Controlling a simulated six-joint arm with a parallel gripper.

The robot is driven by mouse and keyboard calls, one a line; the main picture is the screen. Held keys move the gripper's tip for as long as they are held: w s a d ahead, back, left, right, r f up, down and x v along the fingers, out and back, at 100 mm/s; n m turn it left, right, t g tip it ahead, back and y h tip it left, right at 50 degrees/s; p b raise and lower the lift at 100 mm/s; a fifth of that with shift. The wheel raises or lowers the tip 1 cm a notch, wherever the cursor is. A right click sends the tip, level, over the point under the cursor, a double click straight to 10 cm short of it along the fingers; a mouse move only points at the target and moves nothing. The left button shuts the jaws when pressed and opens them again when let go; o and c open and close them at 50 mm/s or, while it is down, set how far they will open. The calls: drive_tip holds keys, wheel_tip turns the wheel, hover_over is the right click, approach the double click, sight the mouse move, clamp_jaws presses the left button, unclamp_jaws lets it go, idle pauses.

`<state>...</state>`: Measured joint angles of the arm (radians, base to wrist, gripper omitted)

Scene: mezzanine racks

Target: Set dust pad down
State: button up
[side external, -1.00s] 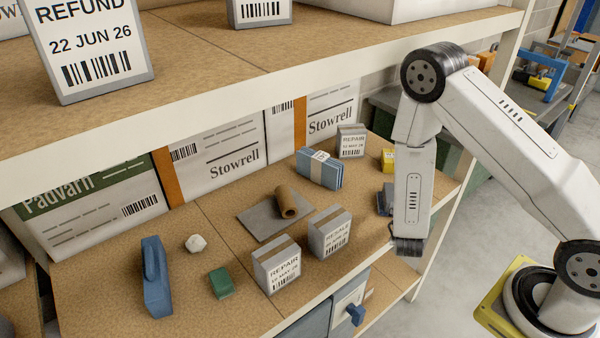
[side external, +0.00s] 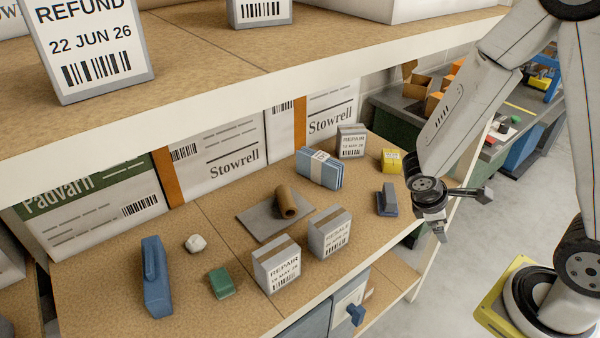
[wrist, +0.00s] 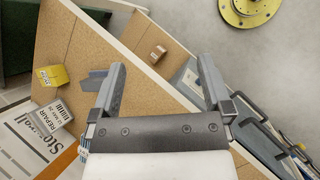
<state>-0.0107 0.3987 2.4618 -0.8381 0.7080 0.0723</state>
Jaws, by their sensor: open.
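A small grey-blue pad with a raised handle (side external: 386,202), which looks like the dust pad, rests on the lower shelf board near its right end. In the wrist view the pad (wrist: 91,81) lies left of my left finger, which partly hides it. My gripper (side external: 463,212) is open and empty, right of the pad and apart from it, by the shelf's outer edge. In the wrist view my gripper (wrist: 162,68) has its fingers spread wide with nothing between them.
A yellow box (side external: 391,161), a REPAIR box (side external: 351,141) and a blue bundle (side external: 319,169) stand near the pad. The upper shelf (side external: 300,78) overhangs the back.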

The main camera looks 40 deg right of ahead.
drive_tip(key=w+a+r+m+t+y, duration=0.4)
drive_tip(key=a+r+m+t+y, duration=0.1)
drive_tip(key=a+m, duration=0.3)
drive_tip(key=shift+w+a+r+y, duration=0.15)
drive_tip(key=shift+w+r+y, duration=0.2)
drive_tip(key=shift+r, duration=0.4)
